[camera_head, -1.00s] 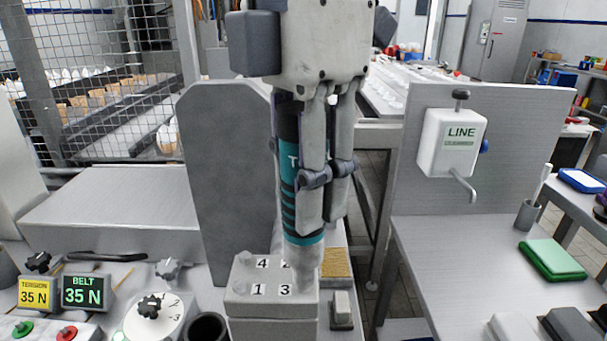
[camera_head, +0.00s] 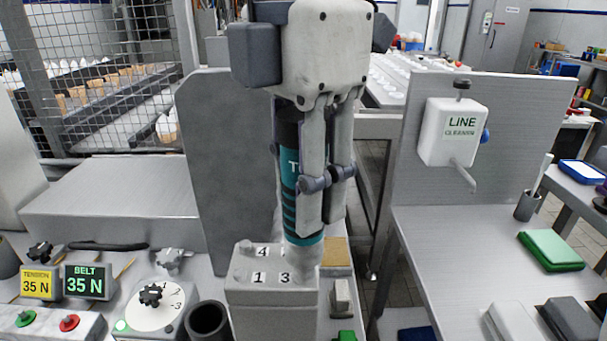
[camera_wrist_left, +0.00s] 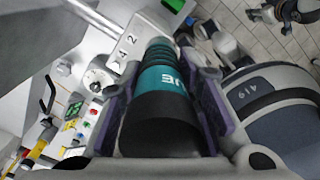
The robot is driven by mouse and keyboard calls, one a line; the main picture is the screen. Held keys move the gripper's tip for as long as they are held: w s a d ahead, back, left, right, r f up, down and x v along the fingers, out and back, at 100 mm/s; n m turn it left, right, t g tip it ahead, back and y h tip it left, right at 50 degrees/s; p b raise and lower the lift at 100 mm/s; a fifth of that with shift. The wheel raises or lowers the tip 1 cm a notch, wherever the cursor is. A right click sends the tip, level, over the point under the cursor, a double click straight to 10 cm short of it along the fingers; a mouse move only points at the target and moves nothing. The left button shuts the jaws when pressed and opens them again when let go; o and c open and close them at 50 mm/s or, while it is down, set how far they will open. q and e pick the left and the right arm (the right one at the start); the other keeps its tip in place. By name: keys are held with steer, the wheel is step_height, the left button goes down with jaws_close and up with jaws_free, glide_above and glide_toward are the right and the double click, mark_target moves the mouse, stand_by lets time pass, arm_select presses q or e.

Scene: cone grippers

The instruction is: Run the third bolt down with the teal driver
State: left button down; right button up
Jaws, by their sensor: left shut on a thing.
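My left gripper (camera_head: 325,213) is shut on the teal driver (camera_head: 301,192), which has a black upper part and a pale nose. The driver stands nearly upright, tip down, over the right side of a grey block (camera_head: 272,300). The block's top carries labels 1, 3 and 4. The nose is beside label 3 and hides part of the top behind it, so I cannot see a bolt under it. In the left wrist view the driver (camera_wrist_left: 160,103) lies between the fingers, and labels 4 and 2 show beyond it. My right gripper is not in view.
A grey upright panel (camera_head: 226,165) stands just left and behind the driver. At the front left are a belt display (camera_head: 85,283), a dial (camera_head: 150,300) and a dark cup (camera_head: 208,321). A right-hand bench (camera_head: 450,245) bears a green pad (camera_head: 551,250) and a wall-mounted LINE box (camera_head: 452,130).

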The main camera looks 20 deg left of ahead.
mark_target(303, 114)
arm_select(q)
steer(key=shift+f, duration=0.4)
stand_by(1.0)
steer(key=shift+r, duration=0.5)
stand_by(0.4)
steer(key=shift+r, duration=3)
